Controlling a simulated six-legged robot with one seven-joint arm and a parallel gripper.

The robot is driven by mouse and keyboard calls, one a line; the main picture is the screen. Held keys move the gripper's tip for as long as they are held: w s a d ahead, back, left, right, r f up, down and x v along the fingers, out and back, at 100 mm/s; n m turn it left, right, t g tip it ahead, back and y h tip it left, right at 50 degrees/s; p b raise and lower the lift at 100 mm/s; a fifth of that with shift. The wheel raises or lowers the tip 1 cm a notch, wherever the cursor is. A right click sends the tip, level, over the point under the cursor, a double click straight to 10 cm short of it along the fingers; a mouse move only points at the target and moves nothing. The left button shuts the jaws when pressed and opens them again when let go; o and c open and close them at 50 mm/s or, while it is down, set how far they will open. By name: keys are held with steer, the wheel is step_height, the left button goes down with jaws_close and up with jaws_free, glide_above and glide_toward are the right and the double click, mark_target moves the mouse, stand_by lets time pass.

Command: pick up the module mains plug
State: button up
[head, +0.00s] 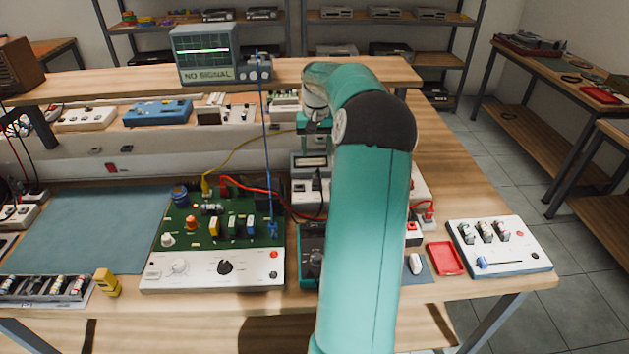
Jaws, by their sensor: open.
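A black plug (316,181) with a dark cord stands upright in a white socket block (301,190) at the back middle of the bench, just left of my arm. It looks like the module mains plug, but no label is readable. My gripper (314,146) is above and behind it, pointing down and apart from it as far as I can tell. Its fingers are small and partly hidden by my arm. I see nothing held in it. My arm also hides part of the socket block.
A green circuit board module (218,220) with red, yellow and blue leads stands to the left. A red tray (446,258) and a white switch panel (499,246) lie at the right. The blue-green mat (85,230) is mostly clear.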

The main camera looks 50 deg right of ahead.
glide_above(317, 176)
step_height(317, 176, down, 6)
steer(key=shift+w+d+r, duration=0.1)
steer(key=shift+d+r, duration=0.05)
steer(key=shift+r, duration=0.1)
steer(key=shift+a+f, duration=0.2)
steer(key=shift+f, duration=2.45)
steer(key=c, duration=1)
